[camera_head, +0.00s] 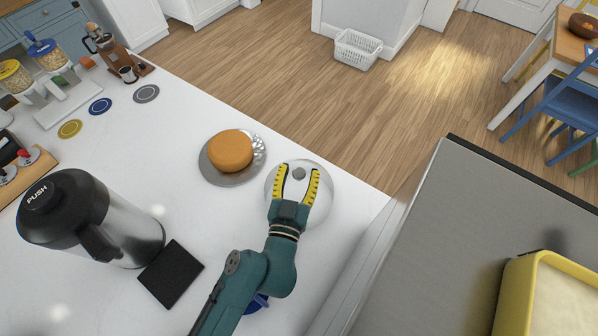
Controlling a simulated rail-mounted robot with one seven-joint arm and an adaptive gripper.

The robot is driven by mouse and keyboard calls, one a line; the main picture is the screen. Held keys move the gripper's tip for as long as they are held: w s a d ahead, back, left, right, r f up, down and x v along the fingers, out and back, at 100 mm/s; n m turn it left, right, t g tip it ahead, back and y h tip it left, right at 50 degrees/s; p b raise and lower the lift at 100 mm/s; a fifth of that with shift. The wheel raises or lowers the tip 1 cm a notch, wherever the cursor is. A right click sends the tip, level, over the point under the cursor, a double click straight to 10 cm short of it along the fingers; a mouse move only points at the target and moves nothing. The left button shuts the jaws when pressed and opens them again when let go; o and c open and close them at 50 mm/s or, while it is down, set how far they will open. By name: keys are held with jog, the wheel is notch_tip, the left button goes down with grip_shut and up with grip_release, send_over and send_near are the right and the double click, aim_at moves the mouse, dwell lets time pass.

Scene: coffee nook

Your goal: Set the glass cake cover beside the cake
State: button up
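An orange-brown round cake (230,151) sits on a grey round plate (222,180) on the white counter. The clear glass cake cover (325,205) is to the right of the cake, apart from it and near the counter's right edge. Its grey knob (298,173) points up toward the camera. My gripper (299,172) is over the cover with its two yellow-lined fingers spread, one on each side of the knob. Gaps show between the knob and both fingers. My gripper hides the near part of the cover. Whether the cover rests fully on the counter is hard to tell.
A silver-black push-top flask (120,225) and a black square mat (171,273) are at the left front. A shiny fluted item (259,147) is at the plate's right edge. Coasters (100,106) and dispensers (48,55) are farther back. Counter left of the cake is clear.

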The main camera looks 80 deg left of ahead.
jog(key=shift+r, duration=0.1)
jog(key=shift+d, duration=0.15)
jog(key=b+v, duration=0.1)
jog(key=v, duration=0.2)
jog(key=b+v, duration=0.1)
jog(key=v, duration=0.2)
jog(key=shift+d+f+b, duration=0.1)
jog(key=shift+f+b, duration=0.1)
jog(key=shift+b, duration=0.2)
jog(key=shift+s+d+r, duration=0.15)
jog(key=shift+s+d, duration=0.2)
jog(key=shift+d, duration=0.1)
jog(key=shift+r, duration=0.1)
